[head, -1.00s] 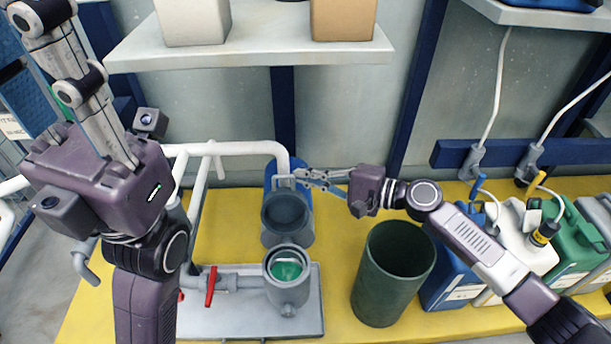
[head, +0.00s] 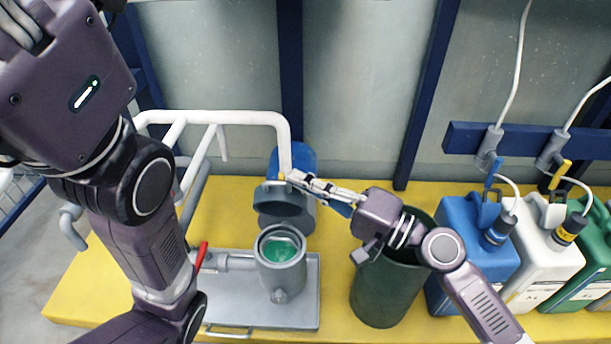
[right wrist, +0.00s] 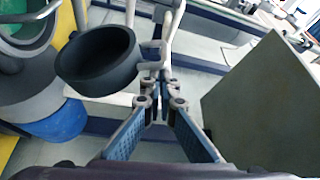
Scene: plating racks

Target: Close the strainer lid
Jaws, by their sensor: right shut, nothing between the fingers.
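The strainer (head: 282,279) is a grey cylinder with an open top, holding green liquid (head: 278,250). Its dark grey round lid (head: 281,208) stands open behind the body, tilted up. The lid also shows in the right wrist view (right wrist: 97,62), left of the fingers. My right gripper (head: 293,178) is shut and empty, with its fingertips at the lid's upper edge. In the right wrist view the fingertips (right wrist: 161,88) are close to a light lug by the lid; contact is unclear. My left gripper (head: 50,60) is at upper left, fingers largely cut off.
A dark green bin (head: 378,290) stands right of the strainer, under my right arm. White pipe railing (head: 230,117) runs behind and left. A red valve handle (head: 201,256) is left of the strainer. Jerrycans, including a blue one (head: 462,250), stand at right.

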